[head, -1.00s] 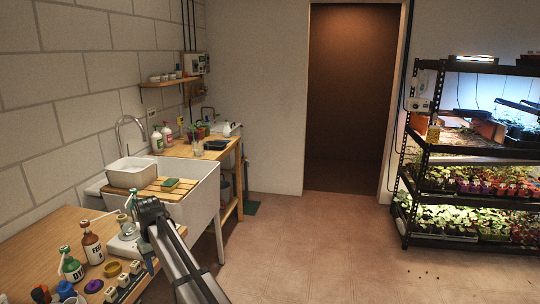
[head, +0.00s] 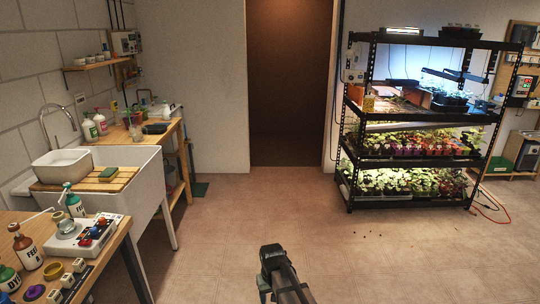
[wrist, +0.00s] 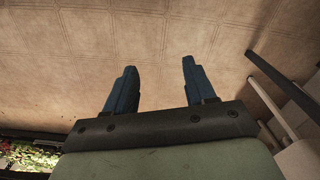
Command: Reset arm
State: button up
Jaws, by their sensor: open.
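My gripper shows in the wrist view (wrist: 155,85) with its two blue fingers spread apart and nothing between them. Only tiled floor lies beyond the fingertips. In the head view my arm rises from the bottom centre, and its dark end (head: 270,262) is over the open floor, right of the bench and sink. The fingers themselves are hard to make out in that view.
A black seedling rack (head: 360,162) with lit shelves of plants stands at the right. A wooden bench (head: 110,248) with bottles and a white device (head: 75,240) is at the lower left, beside a white sink (head: 150,180). The middle floor (head: 260,215) is clear.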

jog(key=s+d+f+m, duration=0.25)
jog(key=s+d, duration=0.25)
jog(key=d, duration=0.3)
jog(key=s+d+f+m, duration=0.1)
jog(key=s+d+f, duration=0.2)
jog(key=s+d, duration=0.35)
jog(key=s+d+f+g, duration=0.1)
jog(key=s+f+g, duration=0.2)
jog(key=s+f, duration=0.7)
jog(key=s+d+f+g, duration=0.1)
jog(key=s+f+g, duration=0.2)
jog(key=s+f, duration=0.7)
jog(key=s, duration=0.8)
jog(key=shift+f+g, duration=0.15)
jog(key=shift+g, duration=0.25)
